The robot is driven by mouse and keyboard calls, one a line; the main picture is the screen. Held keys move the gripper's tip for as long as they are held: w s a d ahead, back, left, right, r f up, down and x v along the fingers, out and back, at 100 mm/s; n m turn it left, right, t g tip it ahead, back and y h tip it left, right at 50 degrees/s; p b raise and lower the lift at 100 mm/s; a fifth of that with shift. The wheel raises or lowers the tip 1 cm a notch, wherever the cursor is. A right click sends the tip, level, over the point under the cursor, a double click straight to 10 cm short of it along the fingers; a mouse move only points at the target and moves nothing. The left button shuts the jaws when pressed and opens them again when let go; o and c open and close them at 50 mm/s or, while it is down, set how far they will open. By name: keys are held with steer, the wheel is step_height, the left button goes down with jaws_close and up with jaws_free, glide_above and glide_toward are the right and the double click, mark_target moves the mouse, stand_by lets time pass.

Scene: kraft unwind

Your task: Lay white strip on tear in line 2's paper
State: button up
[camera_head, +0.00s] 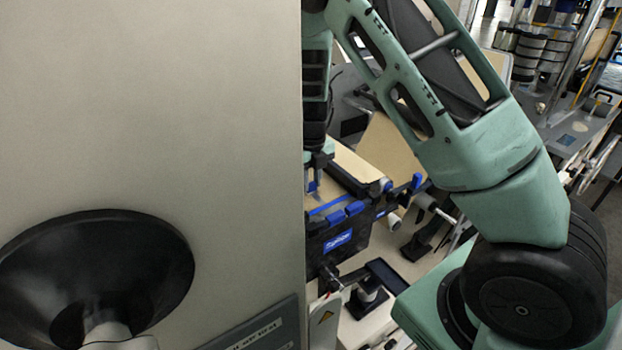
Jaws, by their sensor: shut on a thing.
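My gripper (316,178) shows only in part, low over the brown paper (352,167) of a machine, beside the edge of a large pale panel. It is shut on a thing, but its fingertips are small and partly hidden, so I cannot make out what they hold. I cannot pick out the white strip or a tear. The part of the paper to the left is hidden behind the panel. I cannot tell from this view which line this paper belongs to.
The pale panel (150,110) fills the left side, with a black round cone (150,262) on it. A black unit with a blue label (338,241) and blue clamps (346,211) stands below the paper. A black tray (388,275) lies nearby. My arm covers much of the right.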

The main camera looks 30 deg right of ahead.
steer(key=shift+f, duration=0.1)
stand_by(0.3)
steer(key=o, duration=0.9)
step_height(320, 180, up, 17)
steer(key=b, duration=0.3)
steer(key=shift+r, duration=0.2)
steer(key=shift+f, duration=0.1)
